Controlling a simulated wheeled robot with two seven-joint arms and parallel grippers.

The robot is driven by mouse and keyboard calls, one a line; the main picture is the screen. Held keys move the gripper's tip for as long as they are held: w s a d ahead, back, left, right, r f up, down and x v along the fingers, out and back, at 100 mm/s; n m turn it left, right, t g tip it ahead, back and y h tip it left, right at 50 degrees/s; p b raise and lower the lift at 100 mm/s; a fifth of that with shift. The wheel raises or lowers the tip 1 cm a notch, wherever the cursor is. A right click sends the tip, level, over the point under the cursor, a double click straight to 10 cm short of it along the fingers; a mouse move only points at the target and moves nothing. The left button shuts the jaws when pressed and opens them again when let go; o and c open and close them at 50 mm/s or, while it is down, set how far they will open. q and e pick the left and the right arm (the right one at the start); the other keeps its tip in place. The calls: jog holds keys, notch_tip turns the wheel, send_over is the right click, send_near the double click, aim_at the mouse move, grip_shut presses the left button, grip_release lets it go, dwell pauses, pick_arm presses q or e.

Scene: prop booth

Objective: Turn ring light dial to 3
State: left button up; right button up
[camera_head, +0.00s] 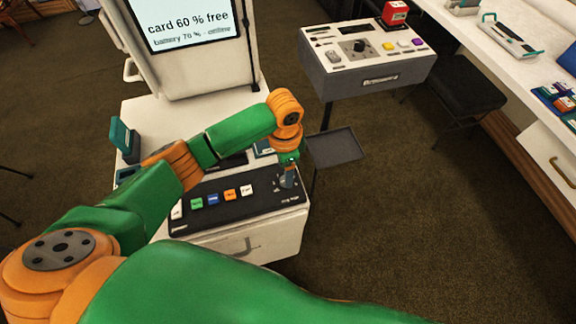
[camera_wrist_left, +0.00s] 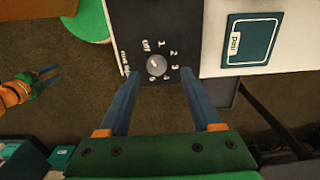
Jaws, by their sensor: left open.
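The ring light dial (camera_wrist_left: 156,65) is a small round grey knob on a dark panel. The marks Off, 1, 2 and 3 run around it, with more marks below. I cannot tell which mark it points at. My left gripper (camera_wrist_left: 160,74) is open, with its two blue fingers on either side of the dial in the wrist view. I cannot tell whether they touch it. In the head view my left gripper (camera_head: 288,179) is over the right end of the dark panel (camera_head: 232,209) and hides most of the dial. My right gripper (camera_wrist_left: 48,79) shows at the wrist view's left, its fingers apart.
Several coloured buttons (camera_head: 213,199) line the panel left of the dial. A screen (camera_head: 190,25) stands behind. A small dark shelf (camera_head: 335,148) is just right of the white unit. A second control box (camera_head: 365,55) stands back right.

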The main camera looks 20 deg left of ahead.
pick_arm(q)
jog(key=f, duration=0.1)
jog(key=s+f, duration=0.1)
jog(key=f, duration=0.1)
jog(key=shift+s, duration=0.15)
jog(key=shift+w+f, duration=0.2)
jog(key=shift+w, duration=0.3)
jog(key=shift+s+r, duration=0.1)
jog(key=shift+s, duration=0.05)
grip_shut()
pick_arm(e)
jog(key=shift+s, duration=0.5)
